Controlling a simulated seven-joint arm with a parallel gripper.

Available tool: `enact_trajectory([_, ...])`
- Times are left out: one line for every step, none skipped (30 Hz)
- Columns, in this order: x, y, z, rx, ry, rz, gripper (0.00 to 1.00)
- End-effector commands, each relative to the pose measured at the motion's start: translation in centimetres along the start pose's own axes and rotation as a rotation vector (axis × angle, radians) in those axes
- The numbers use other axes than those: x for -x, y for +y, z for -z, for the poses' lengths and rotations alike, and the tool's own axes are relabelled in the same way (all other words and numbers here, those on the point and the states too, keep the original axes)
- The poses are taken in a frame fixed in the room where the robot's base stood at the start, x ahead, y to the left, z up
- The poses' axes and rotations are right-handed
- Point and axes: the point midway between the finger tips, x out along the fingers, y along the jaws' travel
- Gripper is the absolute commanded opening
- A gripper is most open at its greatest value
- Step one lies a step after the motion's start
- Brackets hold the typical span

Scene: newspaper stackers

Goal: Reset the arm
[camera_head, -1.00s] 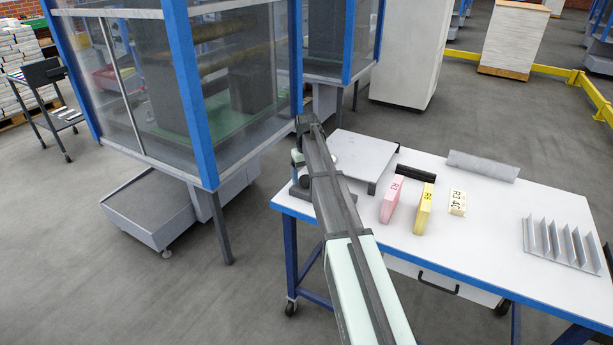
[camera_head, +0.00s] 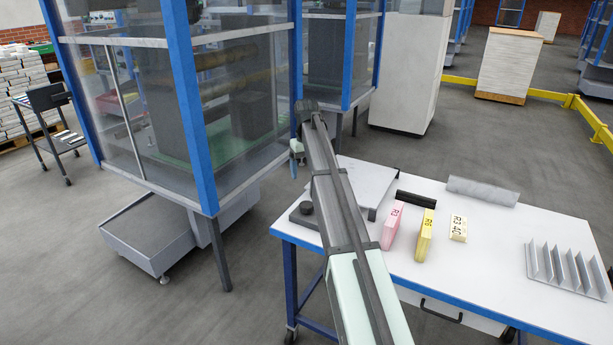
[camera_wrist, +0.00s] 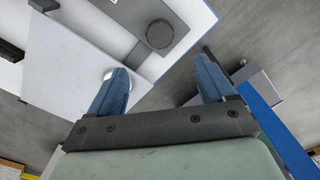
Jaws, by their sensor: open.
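My arm reaches over the left end of a white worktable (camera_head: 440,283). My gripper (camera_head: 296,154) hangs at the arm's far end, partly hidden in the head view, above the table's left edge. In the wrist view my gripper (camera_wrist: 163,78) has its two blue fingers wide apart with nothing between them. Below them are the table edge, a grey plate (camera_wrist: 85,70) and a dark base with a round knob (camera_wrist: 160,34). My gripper touches nothing that I can see.
On the table stand a pink block (camera_head: 391,227), a yellow block (camera_head: 424,235), a cream block (camera_head: 459,229), a black bar (camera_head: 415,199), a grey roll (camera_head: 482,190) and a finned rack (camera_head: 560,266). A blue-framed glazed machine (camera_head: 205,110) stands close left of my gripper.

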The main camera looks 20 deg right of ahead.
Motion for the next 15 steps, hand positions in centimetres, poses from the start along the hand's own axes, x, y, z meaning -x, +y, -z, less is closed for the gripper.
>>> enact_trajectory([0.1,0.0,0.0,0.0,0.0,0.0,0.82])
enact_trajectory([0.2,0.0,0.0,0.0,0.0,0.0,0.82])
enact_trajectory([0.2,0.0,0.0,0.0,0.0,0.0,0.82])
enact_trajectory([0.2,0.0,0.0,0.0,0.0,0.0,0.82])
enact_trajectory([0.2,0.0,0.0,0.0,0.0,0.0,0.82])
enact_trajectory([0.2,0.0,0.0,0.0,0.0,0.0,0.82])
enact_trajectory([0.2,0.0,0.0,0.0,0.0,0.0,0.82])
enact_trajectory([0.2,0.0,0.0,0.0,0.0,0.0,0.82])
enact_trajectory([0.2,0.0,0.0,0.0,0.0,0.0,0.82])
enact_trajectory([0.2,0.0,0.0,0.001,0.001,0.0,0.82])
enact_trajectory([0.2,-0.1,0.0,0.003,0.002,-0.001,0.82])
enact_trajectory([0.2,-0.2,0.1,0.009,0.008,-0.003,0.82])
enact_trajectory([0.2,-0.4,0.3,0.018,0.015,-0.007,0.82])
enact_trajectory([0.2,-0.7,0.5,0.031,0.026,-0.012,0.82])
enact_trajectory([0.3,-1.2,0.9,0.051,0.045,-0.02,0.82])
